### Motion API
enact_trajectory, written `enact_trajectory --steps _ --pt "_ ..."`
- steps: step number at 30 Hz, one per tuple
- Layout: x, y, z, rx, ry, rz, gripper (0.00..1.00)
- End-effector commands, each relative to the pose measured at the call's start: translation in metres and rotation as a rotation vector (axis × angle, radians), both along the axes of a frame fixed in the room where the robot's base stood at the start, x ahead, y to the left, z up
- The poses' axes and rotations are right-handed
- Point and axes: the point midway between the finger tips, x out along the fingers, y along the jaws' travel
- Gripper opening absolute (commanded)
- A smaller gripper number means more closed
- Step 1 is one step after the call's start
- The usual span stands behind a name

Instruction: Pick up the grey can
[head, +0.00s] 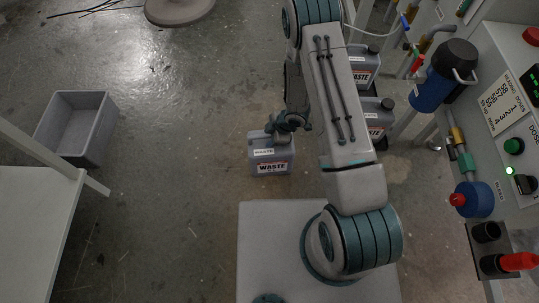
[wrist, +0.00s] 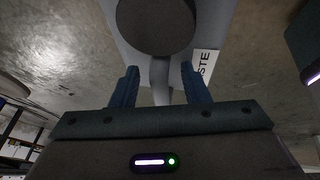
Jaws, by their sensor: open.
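The grey can (head: 270,162) with a WASTE label stands on the floor in front of my base in the head view. My gripper (head: 284,124) is above its top and hides part of it. In the wrist view the can (wrist: 217,25) fills the top, with a dark round cap (wrist: 155,22). Its handle (wrist: 161,75) runs between the fingers of my gripper (wrist: 161,88). The fingers are open, one on each side of the handle. I cannot tell whether either finger touches it.
Two similar grey cans (head: 362,62) (head: 376,112) stand to the right by the machine (head: 505,130). An empty grey crate (head: 103,140) and a white table (head: 30,220) are at the left. The floor between crate and can is clear.

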Motion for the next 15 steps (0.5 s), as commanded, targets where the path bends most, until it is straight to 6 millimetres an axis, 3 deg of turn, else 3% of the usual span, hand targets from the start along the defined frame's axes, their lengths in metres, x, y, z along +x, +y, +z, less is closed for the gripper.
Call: enact_trajectory --steps 5,9,15 --pt "0.0005 0.0000 0.0012 0.000 -0.001 -0.001 0.41" --pt "0.0004 0.0000 0.0013 0.000 -0.001 -0.001 0.03" --pt "0.0007 0.0001 0.0017 0.000 -0.001 -0.002 0.00"
